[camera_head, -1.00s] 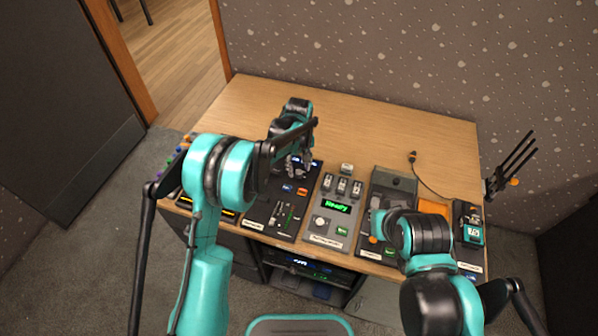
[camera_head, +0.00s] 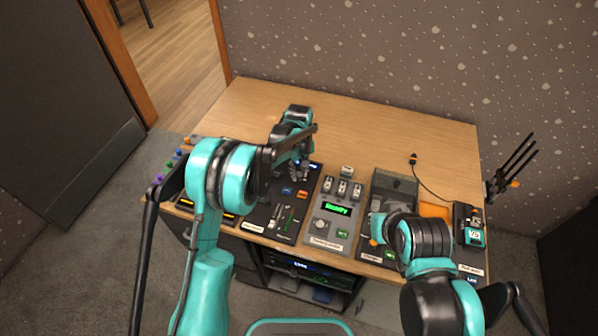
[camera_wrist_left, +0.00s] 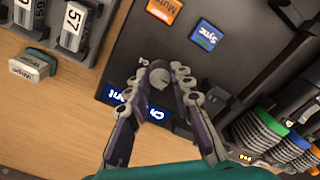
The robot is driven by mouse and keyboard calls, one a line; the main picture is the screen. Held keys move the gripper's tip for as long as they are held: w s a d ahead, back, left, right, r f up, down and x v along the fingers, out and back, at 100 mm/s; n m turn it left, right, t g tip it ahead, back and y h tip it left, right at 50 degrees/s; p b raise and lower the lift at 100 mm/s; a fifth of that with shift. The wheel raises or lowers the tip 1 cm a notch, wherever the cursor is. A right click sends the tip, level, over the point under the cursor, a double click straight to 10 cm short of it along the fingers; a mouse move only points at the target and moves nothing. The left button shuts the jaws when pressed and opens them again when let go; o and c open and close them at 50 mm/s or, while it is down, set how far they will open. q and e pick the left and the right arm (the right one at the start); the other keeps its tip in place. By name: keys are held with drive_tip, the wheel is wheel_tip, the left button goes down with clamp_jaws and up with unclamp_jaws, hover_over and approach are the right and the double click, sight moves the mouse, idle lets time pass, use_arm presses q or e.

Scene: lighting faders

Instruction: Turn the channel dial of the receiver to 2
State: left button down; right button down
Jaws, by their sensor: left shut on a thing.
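The receiver is a black panel (camera_head: 258,217) on the table, left of the grey console. My left gripper (camera_head: 302,172) reaches down over the panel's far end. In the left wrist view its fingers (camera_wrist_left: 163,83) stand on either side of the dial and are shut on it. The dial's numbers and setting are too hidden to read. My right gripper is hidden behind my right arm.
Orange and blue buttons (camera_wrist_left: 206,37) sit on the panel by the dial. A grey console (camera_head: 331,215) with a green display stands to the right. A small block (camera_wrist_left: 33,65) lies nearby. The table's far part (camera_head: 390,125) is mostly clear.

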sight(299, 174)
use_arm(q)
drive_tip(key=m, duration=1.1)
idle(0.3)
drive_tip(key=shift+m, duration=0.3)
drive_tip(key=c, duration=1.3)
unclamp_jaws()
wheel_tip(299, 174, up, 12)
